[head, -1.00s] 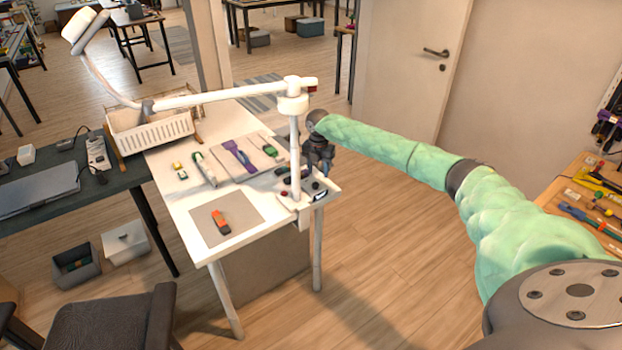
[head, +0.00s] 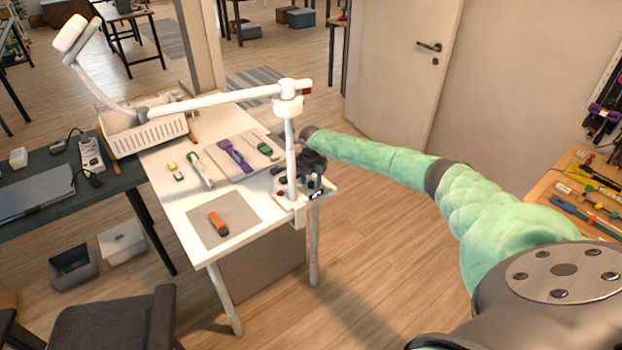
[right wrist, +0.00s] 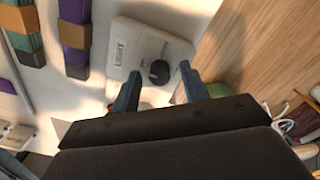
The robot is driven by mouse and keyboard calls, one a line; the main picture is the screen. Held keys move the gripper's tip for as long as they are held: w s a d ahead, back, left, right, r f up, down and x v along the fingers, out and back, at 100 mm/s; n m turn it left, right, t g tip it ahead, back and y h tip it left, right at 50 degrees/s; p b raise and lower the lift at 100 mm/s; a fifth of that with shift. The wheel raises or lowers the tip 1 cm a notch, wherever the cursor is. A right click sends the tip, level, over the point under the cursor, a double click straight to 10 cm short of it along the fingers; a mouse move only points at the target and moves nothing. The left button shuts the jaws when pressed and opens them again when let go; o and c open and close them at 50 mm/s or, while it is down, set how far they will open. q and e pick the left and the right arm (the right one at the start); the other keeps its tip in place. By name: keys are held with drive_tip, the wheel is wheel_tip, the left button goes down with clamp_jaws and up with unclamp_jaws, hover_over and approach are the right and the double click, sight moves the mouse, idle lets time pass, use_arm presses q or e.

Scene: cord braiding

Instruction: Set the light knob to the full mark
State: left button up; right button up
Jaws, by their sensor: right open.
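The white desk lamp stands on the white table, its post (head: 290,160) rising from a light base (head: 300,200) at the table's right corner. My right gripper (head: 316,184) is low over this base, partly behind the post. In the right wrist view a dark round knob (right wrist: 159,72) sits on the pale lamp base (right wrist: 150,42). My open right gripper (right wrist: 160,76) has one finger on each side of the knob, with gaps visible. A small label (right wrist: 118,52) is left of the knob; its marks are too small to read. My left gripper is not in view.
A grey mat (head: 232,232) with an orange-and-black item (head: 217,223) lies at the table's front. Wrapped cord bundles lie on a pale board (head: 262,170) close left of the lamp base. A white basket (head: 150,138) stands behind. Floor right of the table is clear.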

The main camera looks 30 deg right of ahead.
drive_tip(key=shift+f, duration=0.15)
clamp_jaws()
